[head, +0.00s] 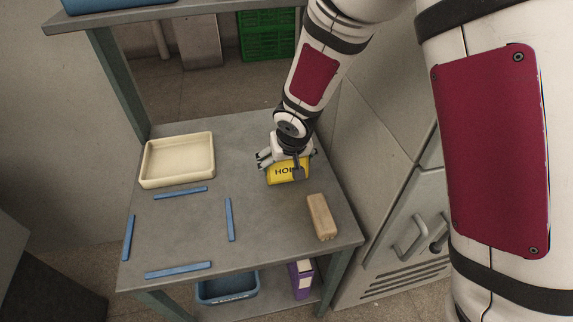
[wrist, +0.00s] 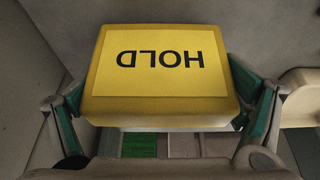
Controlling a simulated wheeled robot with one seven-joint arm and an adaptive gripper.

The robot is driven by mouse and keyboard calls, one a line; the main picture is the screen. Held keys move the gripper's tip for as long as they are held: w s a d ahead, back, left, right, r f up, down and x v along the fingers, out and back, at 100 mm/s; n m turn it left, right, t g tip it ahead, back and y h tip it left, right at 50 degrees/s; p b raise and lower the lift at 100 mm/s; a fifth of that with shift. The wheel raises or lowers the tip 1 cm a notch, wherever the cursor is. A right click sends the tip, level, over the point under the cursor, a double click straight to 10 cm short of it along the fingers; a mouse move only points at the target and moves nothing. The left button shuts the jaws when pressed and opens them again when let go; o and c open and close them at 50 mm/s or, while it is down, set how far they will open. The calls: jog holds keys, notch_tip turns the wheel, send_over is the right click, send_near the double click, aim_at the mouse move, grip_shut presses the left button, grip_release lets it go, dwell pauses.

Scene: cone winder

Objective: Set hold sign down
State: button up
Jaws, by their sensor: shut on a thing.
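The yellow hold sign (head: 286,174) with black HOLD lettering is at the back right of the grey table (head: 190,221) in the head view. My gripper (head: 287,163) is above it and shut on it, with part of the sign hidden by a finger. In the wrist view the sign (wrist: 160,77) fills the middle, its lettering upside down, with a green-padded finger of my gripper (wrist: 162,112) on each side. I cannot tell whether the sign touches the tabletop. Blue strips lie on the table, among them a near one (head: 178,270) and a middle one (head: 230,219).
A cream tray (head: 178,182) stands at the back left of the table. A wooden block (head: 321,217) lies at the right, nearer than the sign. A grey cabinet (head: 400,225) stands close along the right side. The tabletop between the blue strips is clear.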

jog(key=shift+f, duration=0.45)
jog(key=shift+f, duration=0.15)
jog(key=o, duration=0.9)
jog(key=shift+r, duration=0.2)
jog(key=p+v, duration=0.2)
jog(key=v, duration=1)
jog(key=shift+s, duration=0.1)
